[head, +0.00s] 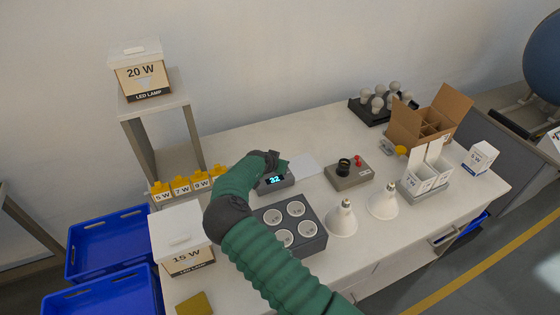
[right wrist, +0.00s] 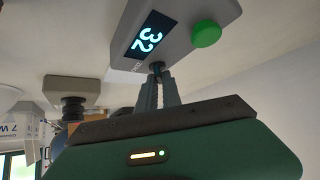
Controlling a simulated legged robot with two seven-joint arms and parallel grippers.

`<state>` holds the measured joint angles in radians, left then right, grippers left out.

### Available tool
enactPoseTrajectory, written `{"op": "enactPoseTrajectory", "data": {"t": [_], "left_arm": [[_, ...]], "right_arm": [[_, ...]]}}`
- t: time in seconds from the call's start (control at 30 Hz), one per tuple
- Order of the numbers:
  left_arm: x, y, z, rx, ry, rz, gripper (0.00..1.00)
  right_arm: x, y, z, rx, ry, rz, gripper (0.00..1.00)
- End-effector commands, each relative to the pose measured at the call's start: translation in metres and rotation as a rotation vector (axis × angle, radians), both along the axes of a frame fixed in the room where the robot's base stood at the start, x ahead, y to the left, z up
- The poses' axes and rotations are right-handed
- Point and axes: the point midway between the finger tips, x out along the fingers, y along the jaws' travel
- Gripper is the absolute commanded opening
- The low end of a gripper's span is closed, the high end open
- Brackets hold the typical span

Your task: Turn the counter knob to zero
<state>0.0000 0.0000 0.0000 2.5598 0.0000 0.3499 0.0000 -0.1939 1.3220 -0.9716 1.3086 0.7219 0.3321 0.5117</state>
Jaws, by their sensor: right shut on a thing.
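The counter (head: 275,182) is a small grey box on the table, its display lit in the head view. In the right wrist view the counter (right wrist: 180,22) shows 32 on its display (right wrist: 152,36) and has a round green button (right wrist: 206,34). Its small dark knob (right wrist: 156,67) sits below the display. My right gripper (right wrist: 157,80) is shut on the knob, a finger on each side. In the head view my right arm reaches over the table to the counter, and the fingers are mostly hidden. My left gripper is not in view.
A grey block with round sockets (head: 318,240) stands close in front of the counter, beside my arm. A 15 W box (head: 187,262) and yellow-capped boxes stand left.

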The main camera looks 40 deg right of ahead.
Motion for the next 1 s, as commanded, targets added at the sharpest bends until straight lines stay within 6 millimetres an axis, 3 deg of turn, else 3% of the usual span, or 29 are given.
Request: {"op": "enactPoseTrajectory", "data": {"t": [0.03, 0.1, 0.33, 0.63, 1.0], "left_arm": [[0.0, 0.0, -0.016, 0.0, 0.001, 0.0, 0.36], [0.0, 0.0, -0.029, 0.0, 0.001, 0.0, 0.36], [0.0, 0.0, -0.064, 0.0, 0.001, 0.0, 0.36], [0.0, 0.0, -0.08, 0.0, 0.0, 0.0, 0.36], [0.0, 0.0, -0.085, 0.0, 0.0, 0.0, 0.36]], "right_arm": [[0.002, 0.003, -0.011, -0.004, 0.004, -0.035, 0.0], [0.003, 0.002, -0.013, -0.002, 0.001, -0.103, 0.0], [0.005, 0.002, -0.011, 0.002, -0.002, -0.307, 0.0], [0.007, 0.003, -0.008, 0.009, -0.002, -0.457, 0.0], [0.007, 0.004, -0.007, 0.012, 0.0, -0.519, 0.0]]}}
